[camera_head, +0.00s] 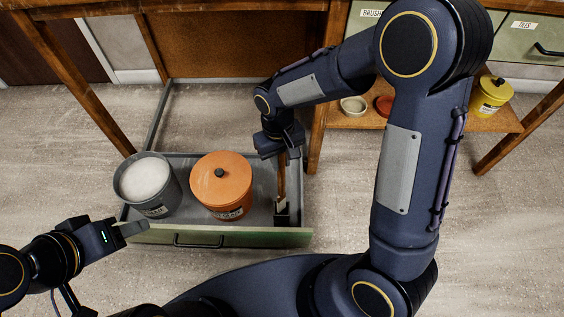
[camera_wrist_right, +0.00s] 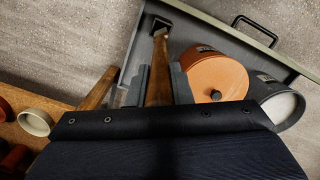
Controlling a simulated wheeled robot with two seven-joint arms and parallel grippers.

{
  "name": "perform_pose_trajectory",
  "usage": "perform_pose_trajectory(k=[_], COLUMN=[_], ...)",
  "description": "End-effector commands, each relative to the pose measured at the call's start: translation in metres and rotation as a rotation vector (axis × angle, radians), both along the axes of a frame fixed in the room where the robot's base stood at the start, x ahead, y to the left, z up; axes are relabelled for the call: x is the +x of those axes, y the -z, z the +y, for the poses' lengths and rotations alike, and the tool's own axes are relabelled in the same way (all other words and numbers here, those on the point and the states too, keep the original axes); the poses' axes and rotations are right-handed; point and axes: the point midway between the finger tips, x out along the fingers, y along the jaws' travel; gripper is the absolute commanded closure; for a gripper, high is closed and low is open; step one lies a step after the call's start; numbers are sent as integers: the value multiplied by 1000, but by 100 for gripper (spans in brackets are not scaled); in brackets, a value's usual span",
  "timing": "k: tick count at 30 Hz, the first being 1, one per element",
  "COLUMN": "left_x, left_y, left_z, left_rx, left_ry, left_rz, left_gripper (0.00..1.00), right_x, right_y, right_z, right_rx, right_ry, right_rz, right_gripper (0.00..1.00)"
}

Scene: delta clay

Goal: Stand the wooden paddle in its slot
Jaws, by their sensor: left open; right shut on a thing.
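The wooden paddle (camera_head: 281,183) hangs roughly upright at the right side of the open drawer. My right gripper (camera_head: 281,152) is shut on its upper part; in the right wrist view the paddle (camera_wrist_right: 158,82) shows between the two fingers. Its lower end meets the small dark slot holder (camera_head: 282,214) in the drawer's right front corner, which also shows in the right wrist view (camera_wrist_right: 161,24). I cannot tell how deep the end sits in it. My left gripper (camera_head: 132,229) is open and empty near the drawer's left front corner.
The drawer (camera_head: 215,237) also holds an orange lidded pot (camera_head: 222,186) and a grey pot of white material (camera_head: 146,184). A wooden table frame stands behind. A shelf (camera_head: 352,122) at right holds small bowls and a yellow jar (camera_head: 490,95).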

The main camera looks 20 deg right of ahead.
Motion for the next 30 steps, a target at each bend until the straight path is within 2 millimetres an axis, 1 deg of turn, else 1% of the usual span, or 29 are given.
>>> perform_pose_trajectory(k=[4, 8, 18, 27, 30], left_x=[0, 0, 0, 0, 0], left_y=[1, 6, 31, 47, 50], left_z=[0, 0, 0, 0, 0], left_rx=[0, 0, 0, 0, 0], left_ry=[0, 0, 0, 0, 0], left_rz=[-1, -1, 0, 0, 0], left_gripper=[50, 50, 50, 50, 50], right_x=[0, 0, 0, 0, 0], right_y=[1, 7, 35, 61, 66], right_z=[0, 0, -1, -1, -1], right_rx=[0, 0, 0, 0, 0], right_ry=[1, 1, 1, 2, 2], right_rz=[0, 0, 1, 1, 1], right_gripper=[100, 100, 100, 100, 100])
